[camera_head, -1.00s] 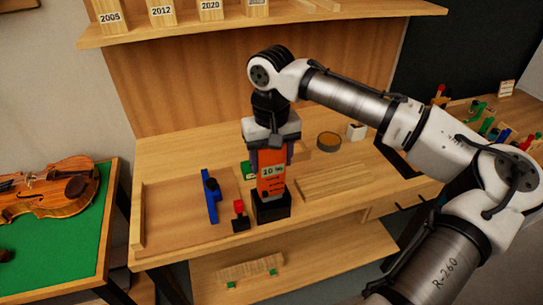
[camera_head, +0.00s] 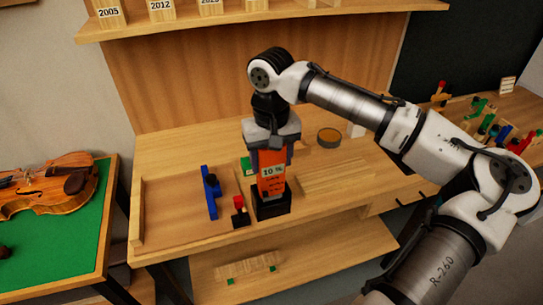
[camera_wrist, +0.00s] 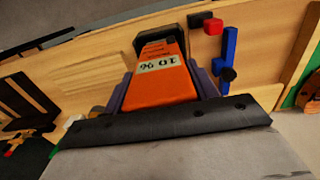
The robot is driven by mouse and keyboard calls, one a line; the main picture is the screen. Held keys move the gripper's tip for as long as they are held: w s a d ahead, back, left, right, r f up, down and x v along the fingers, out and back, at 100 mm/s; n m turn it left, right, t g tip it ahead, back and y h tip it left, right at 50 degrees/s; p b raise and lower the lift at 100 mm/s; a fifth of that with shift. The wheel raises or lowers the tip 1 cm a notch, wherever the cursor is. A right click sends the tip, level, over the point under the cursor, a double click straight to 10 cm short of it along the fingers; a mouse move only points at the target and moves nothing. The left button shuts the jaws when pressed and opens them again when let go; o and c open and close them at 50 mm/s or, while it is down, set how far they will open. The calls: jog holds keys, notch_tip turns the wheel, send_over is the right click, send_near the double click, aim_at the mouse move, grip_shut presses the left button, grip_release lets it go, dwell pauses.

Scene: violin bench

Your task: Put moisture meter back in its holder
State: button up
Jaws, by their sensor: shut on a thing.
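The orange moisture meter (camera_head: 271,172) has a pale display reading "10 %" and stands upright. Its lower end is in the black holder (camera_head: 272,207) on the bench. My gripper (camera_head: 272,158) points down and is shut on the meter's upper part, with a finger on each side. In the wrist view the meter (camera_wrist: 160,85) extends from my gripper (camera_wrist: 160,92) to the dark holder (camera_wrist: 157,35). The holder hides the meter's lower end, so I cannot tell whether it is fully seated.
A small red-topped black item (camera_head: 240,214) stands close left of the holder, with a blue clamp (camera_head: 211,194) beyond it. A round tin (camera_head: 329,138) is behind right. Wood strips (camera_head: 335,180) lie to the right. A violin (camera_head: 50,184) lies on the green-topped table at left.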

aim_at(271, 169)
jog(key=shift+f+b, duration=0.85)
jog(key=shift+f, duration=0.95)
jog(key=o, duration=1.2)
jog(key=shift+r, duration=0.1)
